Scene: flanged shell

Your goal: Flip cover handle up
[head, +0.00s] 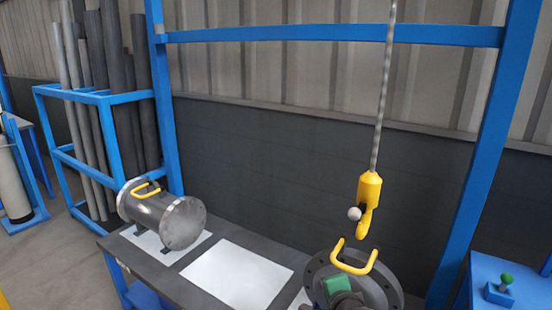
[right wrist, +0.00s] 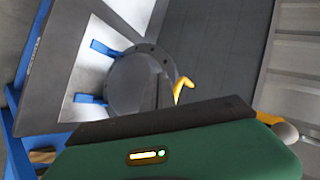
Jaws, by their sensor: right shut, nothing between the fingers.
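The cover (head: 383,288) is a grey round flange with bolt holes at the lower right of the head view. Its yellow handle (head: 353,265) juts out across its upper face; its exact angle is hard to tell. In the right wrist view, a grey flange (right wrist: 140,80) shows with a yellow handle (right wrist: 182,90) at its right edge. My right gripper (head: 337,286), with a green body, is in front of the cover and below the handle. It is shut and empty, apart from the handle. Its green body (right wrist: 180,150) fills the bottom of the wrist view, hiding the fingertips. My left gripper is out of view.
A yellow crane hook (head: 369,190) with a grey ball hangs just above the handle. A flanged shell (head: 160,218) with its own yellow handle lies at left on the dark table (head: 180,270). A white sheet (head: 237,277) lies between. Blue frame posts stand around.

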